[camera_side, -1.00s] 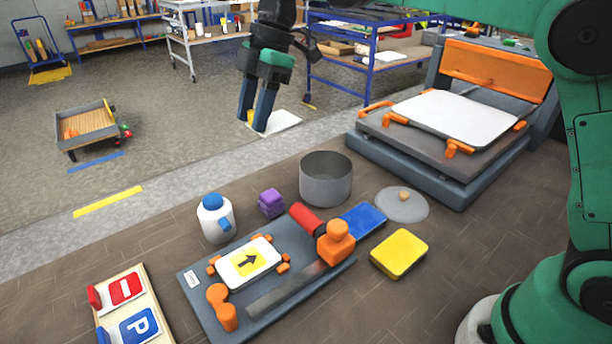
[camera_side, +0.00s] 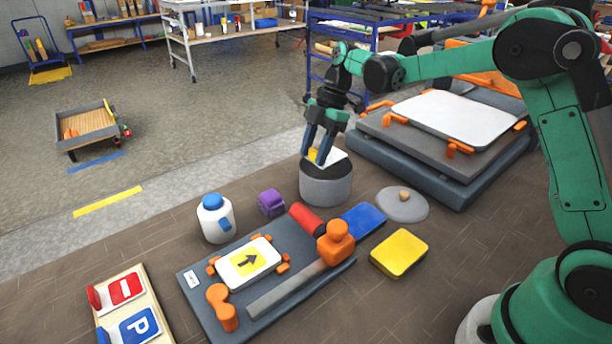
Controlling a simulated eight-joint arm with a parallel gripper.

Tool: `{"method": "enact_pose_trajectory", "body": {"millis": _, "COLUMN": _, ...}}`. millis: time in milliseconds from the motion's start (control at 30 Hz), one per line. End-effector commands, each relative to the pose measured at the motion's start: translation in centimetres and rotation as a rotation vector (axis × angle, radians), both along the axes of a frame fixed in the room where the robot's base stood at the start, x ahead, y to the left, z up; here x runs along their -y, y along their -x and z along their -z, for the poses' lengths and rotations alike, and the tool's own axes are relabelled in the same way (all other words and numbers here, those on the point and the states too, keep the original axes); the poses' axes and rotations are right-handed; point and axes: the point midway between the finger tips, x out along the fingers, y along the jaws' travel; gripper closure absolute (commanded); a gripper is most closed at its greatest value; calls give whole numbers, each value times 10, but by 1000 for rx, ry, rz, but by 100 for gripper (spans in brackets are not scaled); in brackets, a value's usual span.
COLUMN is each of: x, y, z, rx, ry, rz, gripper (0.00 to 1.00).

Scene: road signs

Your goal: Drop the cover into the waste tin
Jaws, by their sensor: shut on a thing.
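The waste tin (camera_side: 326,188) is a grey open cylinder standing on the bench behind the grey work board. My gripper (camera_side: 317,160) is over the tin's mouth, pointing down, with its blue fingers shut on the cover (camera_side: 338,163). The cover is a thin whitish sheet with a yellow patch by the fingers. It appears at the level of the tin's rim or just above it; I cannot tell whether it touches the rim. A grey lid (camera_side: 403,206) with a tan knob lies on the bench to the right of the tin.
A large grey press (camera_side: 440,165) with orange clamps stands right of the tin. The work board (camera_side: 208,306) holds a sign with an arrow (camera_side: 248,262), a red roller and orange tools. A white bottle (camera_side: 216,220) and purple block (camera_side: 271,203) stand to the left.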

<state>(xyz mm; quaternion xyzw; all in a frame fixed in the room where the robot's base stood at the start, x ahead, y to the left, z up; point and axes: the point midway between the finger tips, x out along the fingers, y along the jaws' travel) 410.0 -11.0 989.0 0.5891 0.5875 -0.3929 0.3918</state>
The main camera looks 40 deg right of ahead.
Motion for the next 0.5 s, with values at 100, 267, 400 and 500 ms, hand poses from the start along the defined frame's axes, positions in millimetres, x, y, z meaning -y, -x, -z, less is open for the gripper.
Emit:
{"method": "enact_pose_trajectory", "body": {"millis": 100, "x": 0, "y": 0, "z": 8, "rx": 0, "ry": 0, "rz": 0, "gripper": 100}}
{"method": "enact_pose_trajectory", "body": {"millis": 267, "x": 0, "y": 0, "z": 12, "rx": 0, "ry": 0, "rz": 0, "gripper": 100}}
{"method": "enact_pose_trajectory", "body": {"millis": 400, "x": 0, "y": 0, "z": 12, "rx": 0, "ry": 0, "rz": 0, "gripper": 100}}
{"method": "enact_pose_trajectory", "body": {"millis": 500, "x": 0, "y": 0, "z": 12, "rx": 0, "ry": 0, "rz": 0, "gripper": 46}}
